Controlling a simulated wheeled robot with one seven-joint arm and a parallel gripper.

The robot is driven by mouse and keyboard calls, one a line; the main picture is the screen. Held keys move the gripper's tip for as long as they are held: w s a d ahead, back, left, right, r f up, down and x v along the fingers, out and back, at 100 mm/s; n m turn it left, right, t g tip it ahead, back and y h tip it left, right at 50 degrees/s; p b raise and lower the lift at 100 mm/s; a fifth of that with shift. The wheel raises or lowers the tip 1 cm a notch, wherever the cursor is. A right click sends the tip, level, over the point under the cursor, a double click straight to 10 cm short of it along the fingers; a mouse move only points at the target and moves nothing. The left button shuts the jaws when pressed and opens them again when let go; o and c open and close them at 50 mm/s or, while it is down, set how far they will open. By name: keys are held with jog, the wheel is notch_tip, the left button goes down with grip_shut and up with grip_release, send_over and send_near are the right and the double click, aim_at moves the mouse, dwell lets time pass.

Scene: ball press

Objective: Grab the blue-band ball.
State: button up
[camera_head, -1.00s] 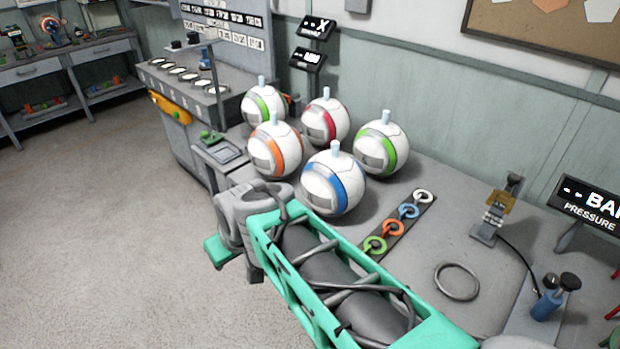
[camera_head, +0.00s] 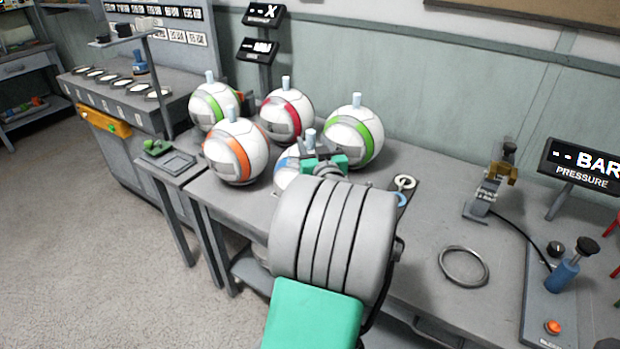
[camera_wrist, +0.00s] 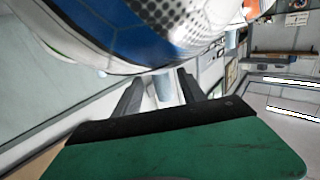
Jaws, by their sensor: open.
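The blue-band ball (camera_head: 284,178) is white with a blue band and stands on the table, partly hidden behind my arm and gripper. Its light blue top peg (camera_head: 310,138) shows just beside my gripper (camera_head: 318,150). In the wrist view the ball's white and blue shell (camera_wrist: 190,35) fills the upper part. There, my open gripper (camera_wrist: 160,95) has its two dark fingers on either side of the pale blue peg (camera_wrist: 163,88), with gaps visible. I cannot tell how deep the peg sits between them.
An orange-band ball (camera_head: 236,152), a red-band ball (camera_head: 287,116) and two green-band balls (camera_head: 354,137) stand close around it. A metal ring (camera_head: 463,266), a clamp fixture (camera_head: 490,190) and a blue pump (camera_head: 563,272) are to the right.

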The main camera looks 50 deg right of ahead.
jog(key=x, duration=0.4)
jog(key=shift+w+f+p, duration=0.1)
jog(key=shift+w+p, duration=0.25)
jog(key=shift+s, duration=0.1)
jog(key=shift+c, duration=0.2)
grip_shut()
dwell(0.6)
